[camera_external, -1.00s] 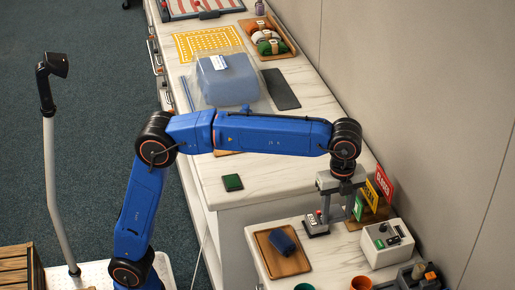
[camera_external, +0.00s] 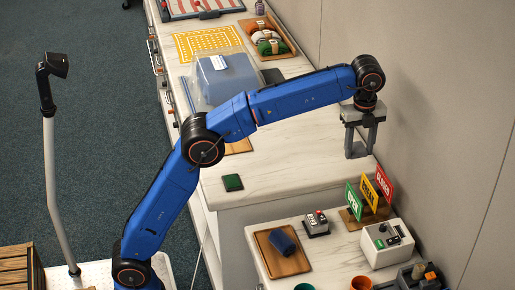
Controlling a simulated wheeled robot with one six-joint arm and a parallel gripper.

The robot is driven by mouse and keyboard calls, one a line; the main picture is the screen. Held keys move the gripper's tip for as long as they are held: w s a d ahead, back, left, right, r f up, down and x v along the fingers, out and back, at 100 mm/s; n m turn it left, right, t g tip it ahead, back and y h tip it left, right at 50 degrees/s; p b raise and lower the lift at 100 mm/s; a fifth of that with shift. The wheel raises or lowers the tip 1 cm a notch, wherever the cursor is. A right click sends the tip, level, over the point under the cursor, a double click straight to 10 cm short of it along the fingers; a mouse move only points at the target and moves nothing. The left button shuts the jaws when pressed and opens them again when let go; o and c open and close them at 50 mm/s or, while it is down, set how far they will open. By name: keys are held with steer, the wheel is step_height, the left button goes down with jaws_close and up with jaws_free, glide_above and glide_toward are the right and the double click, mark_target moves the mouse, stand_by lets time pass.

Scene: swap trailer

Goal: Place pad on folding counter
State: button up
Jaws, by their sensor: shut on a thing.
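My gripper (camera_external: 360,154) hangs above the right end of the long white counter (camera_external: 290,170), close to the wall. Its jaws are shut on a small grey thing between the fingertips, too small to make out. A small dark green pad (camera_external: 232,182) lies flat near the counter's front corner, apart from my gripper. A dark flat slab (camera_external: 272,75) behind my arm is mostly hidden. A small grey keypad device (camera_external: 316,224) with a red mark stands on the lower white counter (camera_external: 325,262), below and left of my gripper. I cannot tell which surface is the folding counter.
A wooden tray (camera_external: 268,266) holds a dark blue thing (camera_external: 282,240). Green, yellow and red signs (camera_external: 368,195) stand beside a white box (camera_external: 388,242). The wall bounds the right.

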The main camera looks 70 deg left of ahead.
glide_above(350, 162)
steer(key=shift+d+f, duration=0.1)
steer(key=shift+f, duration=2.7)
steer(key=shift+f, duration=5)
steer(key=shift+f, duration=0.1)
steer(key=o, duration=1)
